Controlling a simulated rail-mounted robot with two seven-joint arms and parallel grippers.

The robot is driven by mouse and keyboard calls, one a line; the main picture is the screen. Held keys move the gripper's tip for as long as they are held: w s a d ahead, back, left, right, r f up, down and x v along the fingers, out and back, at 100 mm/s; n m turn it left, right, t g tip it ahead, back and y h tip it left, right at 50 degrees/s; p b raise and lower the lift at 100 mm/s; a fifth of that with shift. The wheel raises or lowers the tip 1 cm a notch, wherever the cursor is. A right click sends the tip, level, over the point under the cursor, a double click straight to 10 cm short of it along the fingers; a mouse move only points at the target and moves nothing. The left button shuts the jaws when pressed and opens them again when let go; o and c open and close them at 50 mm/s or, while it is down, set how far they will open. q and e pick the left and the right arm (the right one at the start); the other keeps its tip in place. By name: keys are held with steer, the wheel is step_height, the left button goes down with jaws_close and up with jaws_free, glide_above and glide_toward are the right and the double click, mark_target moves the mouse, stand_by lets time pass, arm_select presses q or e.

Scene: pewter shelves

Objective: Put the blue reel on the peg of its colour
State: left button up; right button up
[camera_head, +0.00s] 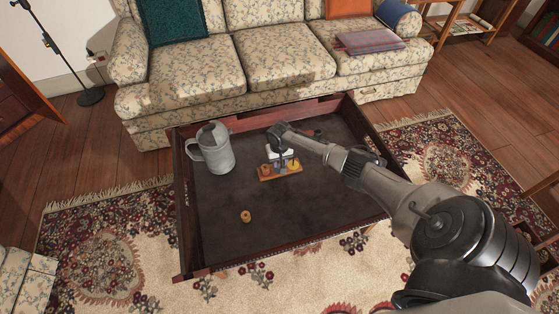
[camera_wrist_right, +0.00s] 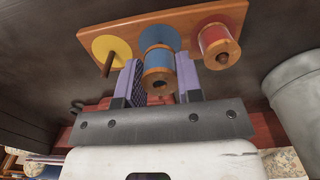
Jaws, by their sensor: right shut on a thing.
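My right gripper (camera_head: 281,163) is over the wooden peg board (camera_head: 281,175). In the right wrist view its two fingers (camera_wrist_right: 160,85) are shut on the blue reel (camera_wrist_right: 158,59), which has wooden rims and a dark hole facing the camera. The reel is in front of the blue disc (camera_wrist_right: 158,36) in the middle of the board (camera_wrist_right: 190,15). The blue peg is hidden; I cannot tell whether it is inside the reel. A red reel (camera_wrist_right: 214,38) sits on the peg at one end. The yellow disc (camera_wrist_right: 110,46) has a bare peg. My left gripper is out of view.
A yellowish reel (camera_head: 245,216) lies apart on the dark tabletop (camera_head: 310,209), which has a raised wooden rim. A grey metal pitcher (camera_head: 214,152) stands left of the board, also in the wrist view (camera_wrist_right: 296,88). The tabletop's front is mostly clear.

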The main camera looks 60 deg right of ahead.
steer(key=shift+f, duration=0.35)
steer(key=shift+f, duration=0.1)
stand_by(0.3)
steer(key=o, duration=1)
steer(key=shift+r, duration=0.3)
step_height(320, 180, up, 13)
steer(key=p, duration=0.6)
steer(key=shift+r+p, duration=0.1)
steer(key=shift+p, duration=0.2)
